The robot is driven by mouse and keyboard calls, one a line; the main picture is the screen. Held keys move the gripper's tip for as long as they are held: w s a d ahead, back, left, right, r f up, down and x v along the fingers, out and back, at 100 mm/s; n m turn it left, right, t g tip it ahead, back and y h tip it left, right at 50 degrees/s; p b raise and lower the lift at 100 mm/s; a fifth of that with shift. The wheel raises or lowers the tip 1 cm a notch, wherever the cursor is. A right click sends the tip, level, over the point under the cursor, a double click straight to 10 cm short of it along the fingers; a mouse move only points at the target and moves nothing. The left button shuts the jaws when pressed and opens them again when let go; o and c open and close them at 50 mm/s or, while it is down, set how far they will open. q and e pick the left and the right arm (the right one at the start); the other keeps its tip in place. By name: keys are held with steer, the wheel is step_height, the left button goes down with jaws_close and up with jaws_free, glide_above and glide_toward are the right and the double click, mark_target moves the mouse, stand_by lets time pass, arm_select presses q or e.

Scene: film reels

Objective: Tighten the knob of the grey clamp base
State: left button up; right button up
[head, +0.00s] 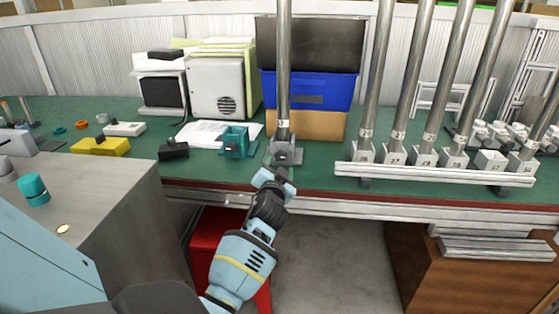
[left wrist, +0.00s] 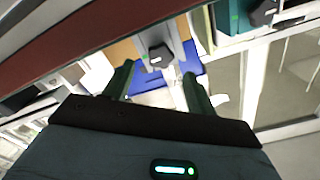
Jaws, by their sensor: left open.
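The grey clamp base (head: 285,153) stands near the front edge of the green bench and holds an upright metal pole (head: 284,75). In the left wrist view a grey clamp piece (left wrist: 152,36) with a dark knob (left wrist: 160,54) appears just beyond and between my fingertips. My left gripper (head: 274,174) is just in front of and below the base in the head view. In the left wrist view its two fingers (left wrist: 158,78) are spread apart with nothing gripped between them. Whether a fingertip touches the knob cannot be told. My right gripper is not seen.
A teal vise-like block (head: 235,139) stands just left of the base. Several similar bases with poles stand on a white rail (head: 435,175) to the right. Behind are a blue bin (head: 308,88) and a cardboard box (head: 302,124). A red stool (head: 212,235) is under the bench.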

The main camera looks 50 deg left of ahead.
arm_select(q)
steer(key=v, duration=0.3)
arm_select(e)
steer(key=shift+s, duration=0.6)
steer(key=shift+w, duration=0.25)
